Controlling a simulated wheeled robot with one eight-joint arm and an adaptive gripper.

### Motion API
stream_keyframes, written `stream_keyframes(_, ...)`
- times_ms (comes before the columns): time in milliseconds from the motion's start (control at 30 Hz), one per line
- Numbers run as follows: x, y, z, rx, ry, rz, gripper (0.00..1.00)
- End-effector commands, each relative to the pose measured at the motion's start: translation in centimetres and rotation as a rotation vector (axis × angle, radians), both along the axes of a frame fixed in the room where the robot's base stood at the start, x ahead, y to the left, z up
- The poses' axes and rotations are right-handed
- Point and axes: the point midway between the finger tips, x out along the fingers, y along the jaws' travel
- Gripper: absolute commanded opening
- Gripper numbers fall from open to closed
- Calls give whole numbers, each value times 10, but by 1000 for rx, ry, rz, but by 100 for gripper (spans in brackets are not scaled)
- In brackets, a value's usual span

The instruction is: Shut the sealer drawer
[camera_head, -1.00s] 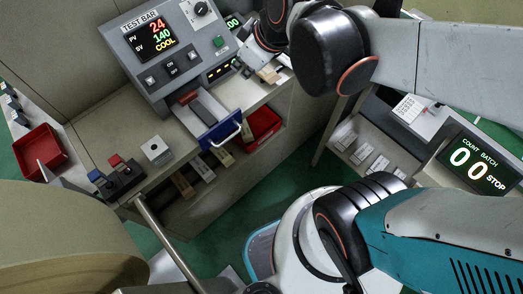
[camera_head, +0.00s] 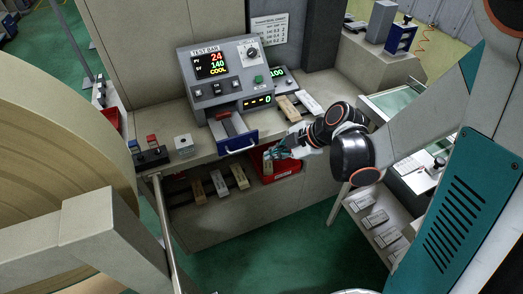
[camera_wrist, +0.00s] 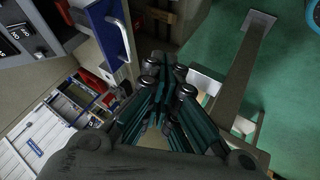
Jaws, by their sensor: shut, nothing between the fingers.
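The sealer (camera_head: 222,75) is a grey box with a "TEST BAR" display on the bench. Its drawer (camera_head: 237,141) has a blue front and a white handle and stands pulled out, with a dark and red bar inside. In the wrist view the blue drawer front (camera_wrist: 99,31) and its handle show at upper left. My gripper (camera_head: 268,155) is just right of the drawer front, over a red bin. Its fingers are shut and empty, and in the wrist view the fingertips (camera_wrist: 167,68) appear apart from the handle.
The red bin (camera_head: 287,169) sits below and right of the drawer. Wooden blocks (camera_head: 220,184) lie on the shelf beneath. Green floor in front is clear.

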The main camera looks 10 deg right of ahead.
Motion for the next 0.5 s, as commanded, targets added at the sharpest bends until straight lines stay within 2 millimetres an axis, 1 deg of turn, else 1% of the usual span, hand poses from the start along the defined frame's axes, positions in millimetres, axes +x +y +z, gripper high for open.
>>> stream_keyframes(167, 8, 12, -19, -2, -1, 4, 0)
stream_keyframes(500, 32, 48, -71, -1, 0, 1, 0)
